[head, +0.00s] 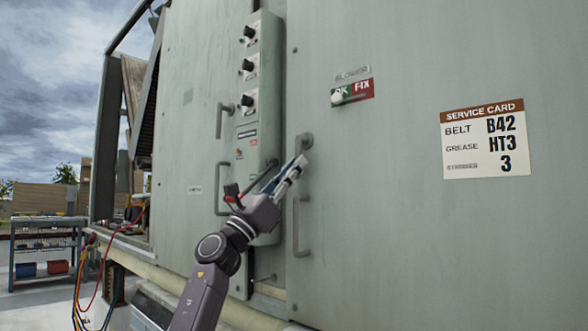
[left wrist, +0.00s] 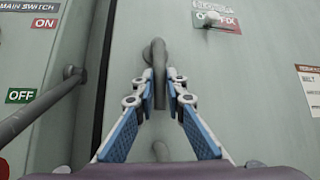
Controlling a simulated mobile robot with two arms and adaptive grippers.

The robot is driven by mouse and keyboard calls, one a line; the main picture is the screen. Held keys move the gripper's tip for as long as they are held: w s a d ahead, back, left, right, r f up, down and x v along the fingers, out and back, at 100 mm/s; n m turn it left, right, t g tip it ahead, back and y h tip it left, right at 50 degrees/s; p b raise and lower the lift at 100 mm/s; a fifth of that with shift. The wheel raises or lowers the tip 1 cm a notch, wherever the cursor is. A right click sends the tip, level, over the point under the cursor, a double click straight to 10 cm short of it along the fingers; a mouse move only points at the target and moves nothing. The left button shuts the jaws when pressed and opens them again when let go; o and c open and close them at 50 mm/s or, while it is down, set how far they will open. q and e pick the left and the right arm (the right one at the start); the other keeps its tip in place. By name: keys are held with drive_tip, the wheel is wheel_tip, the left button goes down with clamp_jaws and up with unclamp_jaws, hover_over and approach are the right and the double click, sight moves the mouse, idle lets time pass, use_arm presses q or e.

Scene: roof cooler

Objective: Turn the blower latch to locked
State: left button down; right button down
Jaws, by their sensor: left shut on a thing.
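A grey bar handle (head: 305,140) stands out from the right-hand door panel, near its left edge. It also shows in the left wrist view (left wrist: 158,60), with its bar running downward. My left gripper (head: 300,164) reaches up from below and is shut on this handle; in the left wrist view its two fingertips (left wrist: 159,80) pinch the bar from both sides. No readable blower or locked marking shows beside the handle, so I cannot tell its latch position. My right gripper is not in view.
A second grey handle (head: 297,225) is below. A control strip with several black knobs (head: 248,66) is left of the seam. A green-and-red OK/FIX plate (head: 362,90) and a service card (head: 489,139) are on the right. A cart (head: 45,250) stands far left.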

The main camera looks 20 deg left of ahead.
use_arm(q)
drive_tip(key=shift+s+a+r, duration=0.1)
drive_tip(key=shift+a+r, duration=0.05)
drive_tip(key=shift+r, duration=0.15)
drive_tip(key=c, duration=2)
unclamp_jaws()
drive_tip(key=shift+f, duration=0.15)
drive_tip(key=shift+f+y, duration=0.1)
drive_tip(key=shift+y, duration=0.2)
drive_tip(key=v, duration=1.1)
drive_tip(key=shift+s+f, duration=0.1)
drive_tip(key=shift+f, duration=0.3)
